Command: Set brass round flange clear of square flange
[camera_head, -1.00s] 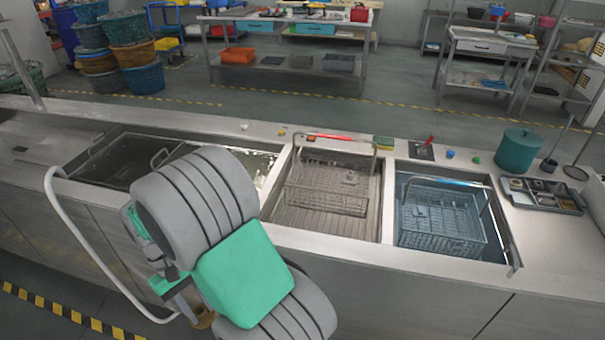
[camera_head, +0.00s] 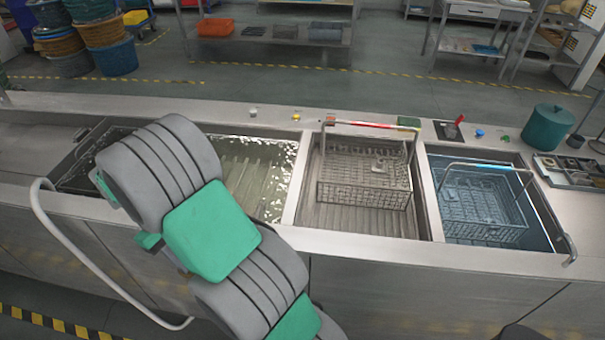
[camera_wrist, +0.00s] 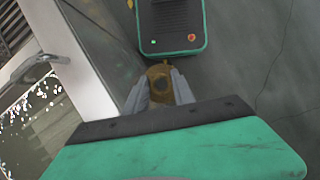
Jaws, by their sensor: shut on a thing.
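In the wrist view my gripper (camera_wrist: 158,88) is shut on the brass round flange (camera_wrist: 161,70), a gold-brown ring with a dark hole, held between the two grey fingertips above the floor. In the head view my arm hides the gripper and this flange. The square flange cannot be told for sure; a small flat grey part (camera_head: 384,166) lies in the red-marked wire basket (camera_head: 340,193) in the middle tank. Another wire basket (camera_head: 478,232), marked blue, sits in the bluish right tank, and its contents are too small to tell.
The left tank (camera_head: 262,200) holds rippling, glinting liquid. The steel counter (camera_head: 400,252) has a front edge beside my arm, and a curved white rail (camera_head: 42,225) stands at left. A teal pot (camera_head: 548,128) and a divided tray (camera_head: 572,172) stand at right.

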